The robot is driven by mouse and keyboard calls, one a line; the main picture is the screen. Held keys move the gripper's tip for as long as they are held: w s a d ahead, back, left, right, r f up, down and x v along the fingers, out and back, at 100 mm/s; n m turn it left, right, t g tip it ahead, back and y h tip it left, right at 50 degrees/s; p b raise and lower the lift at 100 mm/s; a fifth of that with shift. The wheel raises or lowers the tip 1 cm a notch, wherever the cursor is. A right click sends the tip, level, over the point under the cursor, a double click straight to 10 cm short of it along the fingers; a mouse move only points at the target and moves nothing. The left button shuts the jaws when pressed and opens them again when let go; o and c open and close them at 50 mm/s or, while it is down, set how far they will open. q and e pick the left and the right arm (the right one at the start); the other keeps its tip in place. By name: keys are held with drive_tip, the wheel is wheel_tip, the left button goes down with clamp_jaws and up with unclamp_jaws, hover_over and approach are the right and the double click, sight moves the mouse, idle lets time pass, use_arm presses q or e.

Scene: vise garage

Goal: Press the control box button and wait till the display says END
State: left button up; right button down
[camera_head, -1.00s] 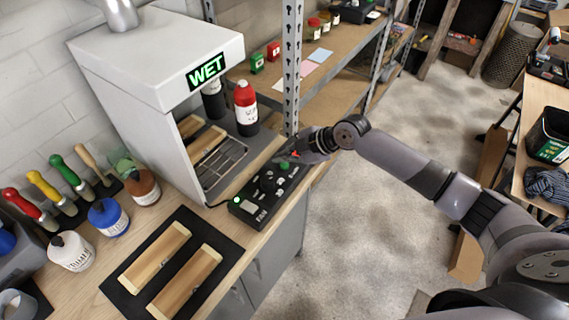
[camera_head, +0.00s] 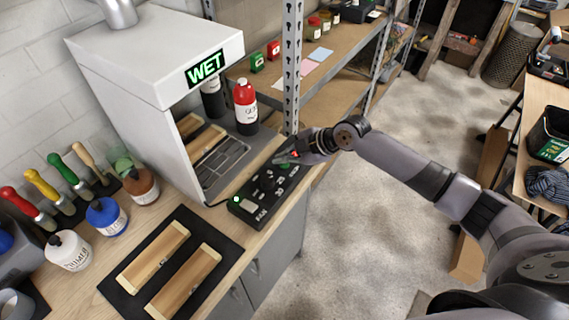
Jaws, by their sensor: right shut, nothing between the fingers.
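The black control box (camera_head: 246,211) lies on the bench in front of the white cabinet, with a lit green light (camera_head: 236,199) at its left end and several knobs on top. The display (camera_head: 205,68) on the white cabinet (camera_head: 150,55) reads WET in green. My right gripper (camera_head: 284,158) is shut and empty. Its fingertips are over the far right end of the control box and cover the green button there; I cannot tell whether they touch it. My left gripper is not in view.
Two wooden pieces lie on a black mat (camera_head: 222,234) at the front. A red-topped bottle (camera_head: 245,107) stands right of the cabinet. A metal shelf post (camera_head: 292,70) rises just behind my right gripper. Paint bottles and handled tools stand at left. Open floor lies right of the bench.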

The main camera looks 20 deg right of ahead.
sight(284, 166)
drive_tip(key=shift+f+b, duration=0.45)
idle(0.6)
drive_tip(key=shift+r, duration=0.15)
drive_tip(key=shift+r+p, duration=0.6)
drive_tip(key=shift+r, duration=0.2)
wheel_tip(284, 166, up, 5)
drive_tip(key=p, duration=0.3)
drive_tip(key=shift+p, duration=0.35)
drive_tip(key=shift+a+f, duration=0.1)
idle(0.5)
